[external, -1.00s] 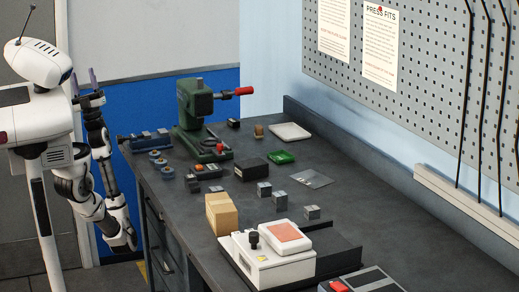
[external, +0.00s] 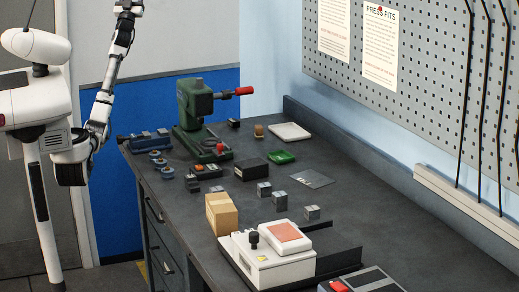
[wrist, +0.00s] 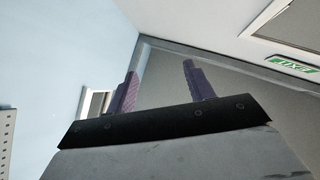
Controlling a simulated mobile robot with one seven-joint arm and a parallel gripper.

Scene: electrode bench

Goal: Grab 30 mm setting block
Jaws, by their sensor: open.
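Several small grey metal blocks stand on the dark bench (external: 380,236). One block (external: 264,189) is near the middle, another block (external: 312,212) is to its right and nearer the camera, and a darker one (external: 193,184) is at the left edge. I cannot read their sizes, so I cannot tell which is the 30 mm setting block. My gripper (wrist: 160,67) shows in the wrist view with its two purple fingers apart and nothing between them. In the external view my arm is raised beside the bench and the gripper is out of frame at the top.
A green press (external: 195,110) with a red handle stands at the back. A wooden block (external: 221,214) and a white device (external: 267,257) are near the front edge. A black box (external: 251,169) and green tray (external: 281,157) lie mid-bench. An exit sign (wrist: 294,66) shows in the wrist view.

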